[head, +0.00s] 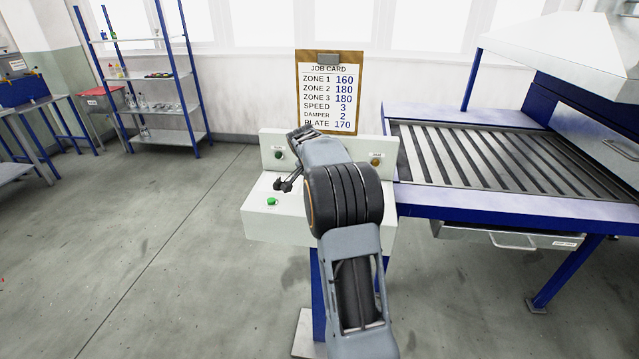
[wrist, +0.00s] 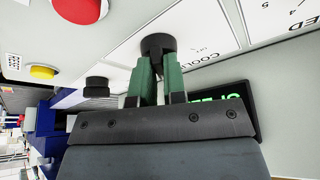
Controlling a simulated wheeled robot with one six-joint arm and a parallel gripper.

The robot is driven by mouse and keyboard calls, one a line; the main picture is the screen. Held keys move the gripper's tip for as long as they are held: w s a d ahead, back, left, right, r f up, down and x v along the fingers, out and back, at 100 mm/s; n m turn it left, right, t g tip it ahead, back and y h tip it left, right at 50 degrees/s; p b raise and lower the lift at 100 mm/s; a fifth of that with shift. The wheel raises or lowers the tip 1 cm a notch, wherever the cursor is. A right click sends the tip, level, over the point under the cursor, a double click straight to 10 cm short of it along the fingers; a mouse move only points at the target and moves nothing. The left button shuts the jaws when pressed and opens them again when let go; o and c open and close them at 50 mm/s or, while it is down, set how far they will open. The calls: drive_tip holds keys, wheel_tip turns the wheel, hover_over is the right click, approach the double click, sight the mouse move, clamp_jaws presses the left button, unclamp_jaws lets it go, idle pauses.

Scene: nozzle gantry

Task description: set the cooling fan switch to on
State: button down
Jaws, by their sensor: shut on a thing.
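The cooling fan switch (wrist: 158,45) is a round black knob on the white panel in the wrist view. A partly covered label starting "COOL" is printed beside it. My gripper (wrist: 157,62) has its two green fingers closed on the knob's near side. The knob's pointer and set position cannot be made out, and part of the label is hidden. In the head view my gripper (head: 284,186) is over the white console (head: 258,222), and my arm hides much of the console face.
The wrist view shows a red button (wrist: 80,8), a yellow button (wrist: 42,72), another black knob (wrist: 97,87) and a dark display with green characters (wrist: 235,95). In the head view, a job card (head: 329,92) stands behind the console, and a slatted bed (head: 480,160) is on the right.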

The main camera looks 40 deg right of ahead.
drive_tip(key=shift+s+a+f, duration=0.1)
drive_tip(key=shift+f, duration=0.3)
drive_tip(key=c, duration=1.2)
unclamp_jaws()
drive_tip(key=shift+r, duration=0.1)
drive_tip(key=v, duration=1.3)
drive_tip(key=shift+r, duration=0.4)
